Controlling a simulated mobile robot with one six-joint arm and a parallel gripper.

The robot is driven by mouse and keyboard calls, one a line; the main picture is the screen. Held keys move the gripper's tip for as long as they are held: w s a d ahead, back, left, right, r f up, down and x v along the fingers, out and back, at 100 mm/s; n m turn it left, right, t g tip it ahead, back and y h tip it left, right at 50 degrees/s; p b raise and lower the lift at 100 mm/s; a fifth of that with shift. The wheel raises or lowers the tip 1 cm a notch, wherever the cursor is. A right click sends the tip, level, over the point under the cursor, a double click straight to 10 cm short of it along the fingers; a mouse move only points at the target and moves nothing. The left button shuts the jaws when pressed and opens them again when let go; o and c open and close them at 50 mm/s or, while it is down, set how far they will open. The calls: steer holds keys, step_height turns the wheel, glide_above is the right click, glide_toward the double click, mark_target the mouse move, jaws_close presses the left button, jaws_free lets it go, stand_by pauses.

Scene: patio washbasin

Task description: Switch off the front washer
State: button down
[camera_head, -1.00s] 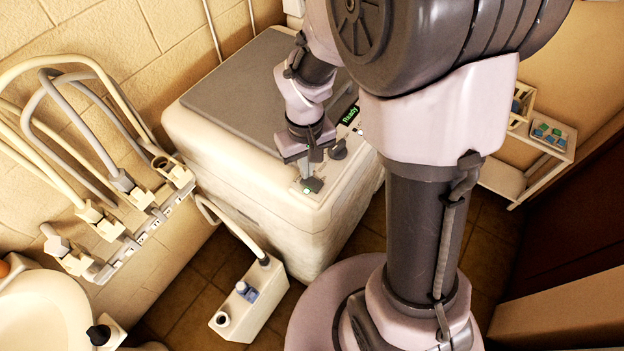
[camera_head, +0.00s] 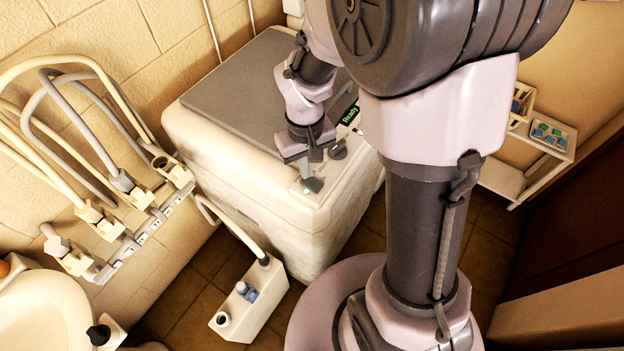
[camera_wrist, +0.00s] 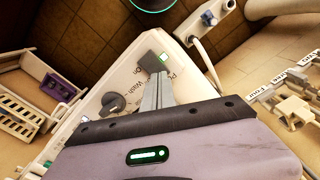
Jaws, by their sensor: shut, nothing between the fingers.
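The washer (camera_head: 250,165) is a white box with a grey lid, and its display (camera_head: 350,114) reads "Ready" in green. The fingers also show over the panel in the head view (camera_head: 307,173). A dark round knob (camera_wrist: 113,103) sits beside them, near the word "Wash".
A row of hoses and taps (camera_head: 130,210) lines the wall at the left, above a white basin (camera_head: 40,315). A small shelf (camera_head: 540,140) stands at the right.

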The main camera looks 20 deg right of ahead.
steer(key=shift+f+b, duration=0.8)
steer(key=shift+f, duration=0.15)
stand_by(0.5)
steer(key=shift+r, duration=0.1)
step_height(320, 180, up, 7)
steer(key=p, duration=0.6)
